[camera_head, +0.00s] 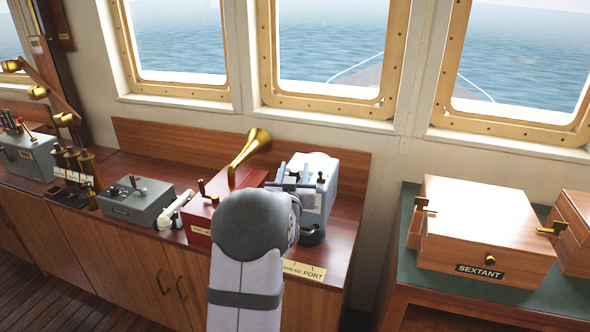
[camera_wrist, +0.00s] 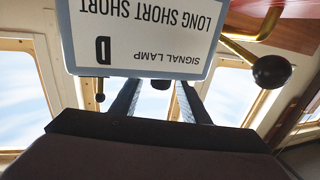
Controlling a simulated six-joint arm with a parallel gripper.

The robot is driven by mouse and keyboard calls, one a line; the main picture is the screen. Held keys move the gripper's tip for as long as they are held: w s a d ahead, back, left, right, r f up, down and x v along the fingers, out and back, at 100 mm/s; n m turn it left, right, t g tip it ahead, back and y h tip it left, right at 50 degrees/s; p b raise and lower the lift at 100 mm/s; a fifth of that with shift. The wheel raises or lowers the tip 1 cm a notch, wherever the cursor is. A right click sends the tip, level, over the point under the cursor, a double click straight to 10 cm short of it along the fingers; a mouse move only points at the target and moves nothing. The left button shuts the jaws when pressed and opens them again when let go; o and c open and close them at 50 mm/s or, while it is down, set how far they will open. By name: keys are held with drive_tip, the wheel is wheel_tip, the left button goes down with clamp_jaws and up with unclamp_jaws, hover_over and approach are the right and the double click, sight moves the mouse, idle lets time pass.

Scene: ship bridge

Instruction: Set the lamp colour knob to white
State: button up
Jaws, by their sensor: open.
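A pale blue-grey box (camera_head: 322,163), apparently the signal lamp unit, stands on the wooden console in the head view, partly hidden by my arm. In the wrist view a white card (camera_wrist: 150,30) reads upside down "SIGNAL LAMP", "D" and "LONG SHORT SHORT". My gripper (camera_head: 308,186) is at the box's near side, and its two open fingers show below the card in the wrist view (camera_wrist: 156,92). A small dark part (camera_wrist: 160,84) shows between the fingers, apparently a knob. I cannot tell whether the fingers touch it, and no colour marking is readable.
A red box (camera_head: 205,215) and a brass horn (camera_head: 250,158) stand left of my arm. A black ball-ended lever (camera_wrist: 270,71) is at right in the wrist view. An "AHEAD PORT" plate (camera_head: 303,271) lies at the console front. A sextant case (camera_head: 485,235) stands right.

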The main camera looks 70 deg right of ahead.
sight(301, 172)
drive_tip(key=shift+b+v, duration=0.45)
drive_tip(key=shift+v, duration=1.25)
drive_tip(key=shift+w+d+r+m+g+h+p, duration=0.3)
drive_tip(key=shift+w+d+r+m+g+p, duration=0.2)
drive_tip(key=shift+g, duration=0.2)
drive_tip(key=shift+w+d+r+m+g+p, duration=0.1)
drive_tip(key=shift+m+g+p, duration=0.05)
drive_tip(key=shift+m+g, duration=0.3)
drive_tip(key=shift+w+r+m+g+p, duration=0.15)
drive_tip(key=shift+m+g, duration=0.1)
drive_tip(key=shift+g, duration=0.3)
drive_tip(key=shift+f+m+g+p, duration=0.3)
drive_tip(key=shift+m+g, duration=0.3)
drive_tip(key=shift+g, duration=0.3)
drive_tip(key=shift+a+f+m+g, duration=0.3)
drive_tip(key=shift+m+g, duration=0.1)
drive_tip(key=shift+g, duration=0.3)
drive_tip(key=shift+a+f+m+g, duration=0.35)
drive_tip(key=shift+m+g, duration=0.05)
drive_tip(key=shift+g, duration=0.3)
drive_tip(key=shift+f+p+x, duration=0.2)
drive_tip(key=shift+p+x, duration=1.35)
drive_tip(key=shift+x, duration=2.15)
clamp_jaws()
